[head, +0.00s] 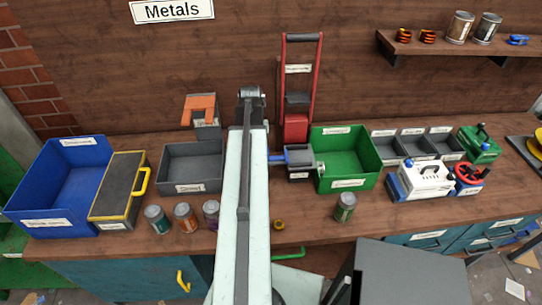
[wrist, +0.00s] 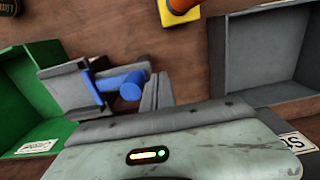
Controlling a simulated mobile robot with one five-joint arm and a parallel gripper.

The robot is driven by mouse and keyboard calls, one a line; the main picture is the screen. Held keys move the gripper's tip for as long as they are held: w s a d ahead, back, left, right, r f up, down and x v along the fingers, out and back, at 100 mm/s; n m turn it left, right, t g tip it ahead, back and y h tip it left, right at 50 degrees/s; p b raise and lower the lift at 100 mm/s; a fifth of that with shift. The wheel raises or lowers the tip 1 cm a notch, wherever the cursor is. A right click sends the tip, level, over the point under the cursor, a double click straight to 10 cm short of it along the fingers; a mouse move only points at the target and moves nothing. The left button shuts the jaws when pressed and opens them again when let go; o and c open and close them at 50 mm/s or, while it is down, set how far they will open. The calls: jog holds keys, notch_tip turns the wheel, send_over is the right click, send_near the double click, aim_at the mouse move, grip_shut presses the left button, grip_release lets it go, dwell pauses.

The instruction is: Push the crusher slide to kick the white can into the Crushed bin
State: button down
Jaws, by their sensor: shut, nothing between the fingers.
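The crusher slide's blue push handle (wrist: 130,88) shows in the wrist view, with its grey block (wrist: 68,92) to the left. In the head view the blue handle (head: 276,158) sticks out left of the block, towards my arm. A small whitish piece (head: 320,168) sits between the block and the green Crushed bin (head: 347,185); I cannot tell for sure if it is the white can. My gripper (wrist: 158,88) is shut and empty, right beside the blue knob in the wrist view; I cannot tell whether they touch. In the head view my arm hides it.
A grey bin (head: 190,165) stands left of my arm, a blue bin (head: 70,180) further left. Several cans, including a green one (head: 345,207), stand along the bench front. The red crusher lever frame (head: 297,100) rises behind the slide. An orange-topped device (head: 201,110) stands at the back.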

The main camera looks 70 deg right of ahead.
notch_tip(320, 180, up, 8)
jog(key=p, duration=0.7)
jog(key=shift+p, duration=0.35)
